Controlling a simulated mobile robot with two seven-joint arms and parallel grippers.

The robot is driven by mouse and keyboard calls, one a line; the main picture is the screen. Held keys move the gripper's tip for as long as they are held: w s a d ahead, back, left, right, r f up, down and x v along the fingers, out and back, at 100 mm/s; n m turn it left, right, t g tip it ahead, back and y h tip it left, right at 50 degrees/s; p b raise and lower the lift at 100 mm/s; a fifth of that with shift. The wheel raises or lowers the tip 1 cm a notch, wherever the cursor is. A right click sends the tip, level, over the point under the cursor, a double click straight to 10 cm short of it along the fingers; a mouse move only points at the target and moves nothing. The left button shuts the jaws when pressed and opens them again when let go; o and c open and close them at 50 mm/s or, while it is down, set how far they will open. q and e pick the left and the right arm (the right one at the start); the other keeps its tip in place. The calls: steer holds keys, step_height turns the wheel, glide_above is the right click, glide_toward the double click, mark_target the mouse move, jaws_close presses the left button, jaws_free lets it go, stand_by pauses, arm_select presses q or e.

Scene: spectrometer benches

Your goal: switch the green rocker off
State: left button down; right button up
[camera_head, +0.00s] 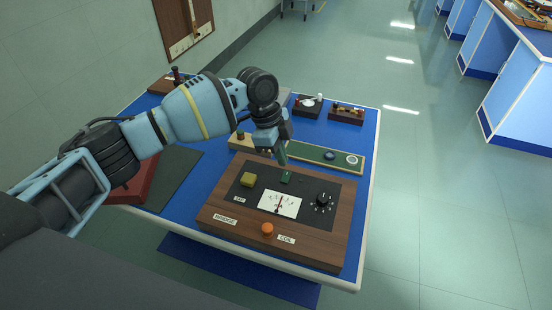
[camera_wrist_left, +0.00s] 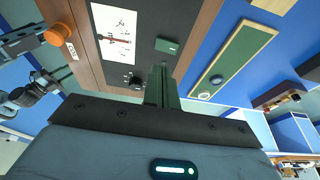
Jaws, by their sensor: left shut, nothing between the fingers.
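The green rocker (camera_head: 286,177) sits on the dark plate of a wooden instrument box (camera_head: 215,205), above the white meter (camera_head: 280,204). In the left wrist view the rocker (camera_wrist_left: 166,46) shows just beyond the fingertips. My left gripper (camera_head: 283,158) is shut and empty, pointing down close behind the rocker. In the left wrist view its dark green fingers (camera_wrist_left: 160,72) are together, with a small gap seeming to lie between tips and rocker. I cannot tell whether they touch it, nor which way the rocker is tipped. My right gripper is not seen.
On the box are a yellow block-shaped button (camera_head: 248,180), a black dial (camera_head: 323,200) and an orange knob (camera_head: 267,229). A long green-topped board (camera_head: 318,153) lies behind it. Small dark boxes (camera_head: 346,113) stand at the back. The blue table (camera_head: 362,135) is clear along its right edge.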

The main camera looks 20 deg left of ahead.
arm_select(q)
steer(key=s+v, duration=0.2)
steer(key=v, duration=0.6)
steer(key=shift+a+r, duration=0.2)
steer(key=shift+r, duration=0.2)
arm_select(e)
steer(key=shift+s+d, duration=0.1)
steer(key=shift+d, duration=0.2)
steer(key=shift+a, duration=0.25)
